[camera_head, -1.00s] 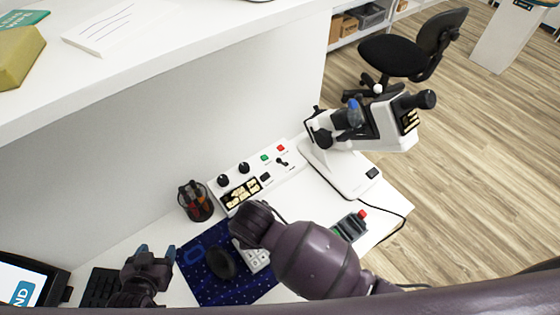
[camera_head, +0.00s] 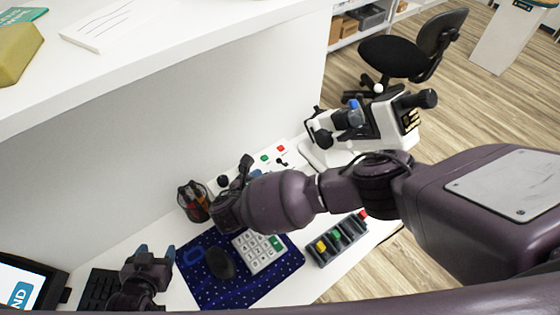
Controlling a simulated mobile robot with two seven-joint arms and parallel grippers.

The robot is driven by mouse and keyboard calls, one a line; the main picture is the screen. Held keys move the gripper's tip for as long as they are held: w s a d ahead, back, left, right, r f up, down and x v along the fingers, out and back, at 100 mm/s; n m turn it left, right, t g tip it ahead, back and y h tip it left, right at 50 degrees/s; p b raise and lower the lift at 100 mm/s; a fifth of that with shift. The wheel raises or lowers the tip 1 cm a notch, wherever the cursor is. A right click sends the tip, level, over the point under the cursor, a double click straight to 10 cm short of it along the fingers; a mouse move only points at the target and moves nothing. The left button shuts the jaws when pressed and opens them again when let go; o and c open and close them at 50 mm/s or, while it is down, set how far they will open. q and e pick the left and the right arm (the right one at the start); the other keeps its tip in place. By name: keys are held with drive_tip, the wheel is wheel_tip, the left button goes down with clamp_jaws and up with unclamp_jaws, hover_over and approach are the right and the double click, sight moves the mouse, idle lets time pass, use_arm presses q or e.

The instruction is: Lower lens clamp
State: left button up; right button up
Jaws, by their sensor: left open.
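I cannot make out which part is the lens clamp. Its base is partly hidden by my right arm. My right gripper (camera_head: 249,170) is over the white control panel, well left of the lens meter. Its fingers are small and partly hidden, so its opening is unclear. My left gripper (camera_head: 156,252) is open and empty at the lower left, beside the blue mat, far from the lens meter.
A blue mat (camera_head: 284,282) holds a dark mouse (camera_head: 220,264) and a white keypad (camera_head: 261,251). A grey tray with coloured items (camera_head: 338,240) lies right of it. A pen cup (camera_head: 193,201) stands near the wall. A raised white counter (camera_head: 200,60) edges the back.

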sight(280, 160)
use_arm(q)
drive_tip(key=shift+w+f+b, duration=0.2)
drive_tip(key=shift+f+b, duration=0.1)
drive_tip(key=shift+b, duration=0.25)
use_arm(e)
drive_tip(key=x, duration=1)
drive_tip(key=shift+c, duration=0.5)
